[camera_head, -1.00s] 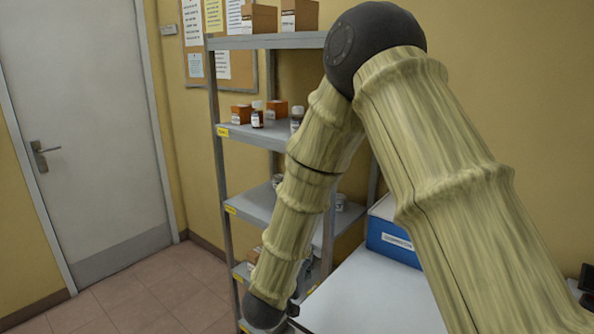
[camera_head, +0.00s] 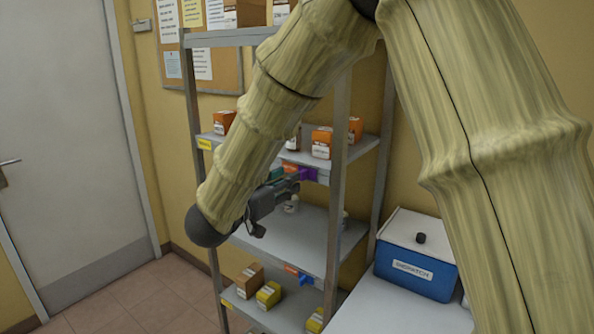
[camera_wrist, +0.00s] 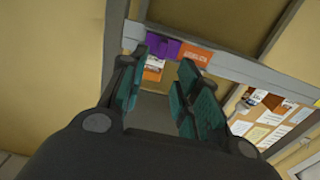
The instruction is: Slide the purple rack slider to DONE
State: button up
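The purple slider (camera_head: 306,174) sits on the front rail of the middle shelf, beside an orange-red label (camera_head: 289,167). In the wrist view, the purple slider (camera_wrist: 165,46) lies on the grey shelf rail, left of an orange label (camera_wrist: 195,54) whose lettering is too small to read. My gripper (camera_head: 288,182) is in front of that shelf edge, close to the slider. In the wrist view, my gripper (camera_wrist: 163,62) has its teal-padded fingers apart with nothing between them. The left finger slightly overlaps the slider's view. I cannot tell whether it touches.
The grey rack (camera_head: 338,210) has several shelves holding orange and yellow boxes. A lower shelf carries a blue slider (camera_head: 305,281) with an orange label (camera_head: 290,269). A blue box with a white lid (camera_head: 412,268) stands on the white table (camera_head: 385,310) at right.

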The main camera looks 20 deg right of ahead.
aim_at(304, 175)
jog(key=p+x, duration=0.1)
jog(key=x, duration=0.5)
jog(key=shift+p, duration=0.3)
jog(key=shift+c, duration=0.2)
grip_shut()
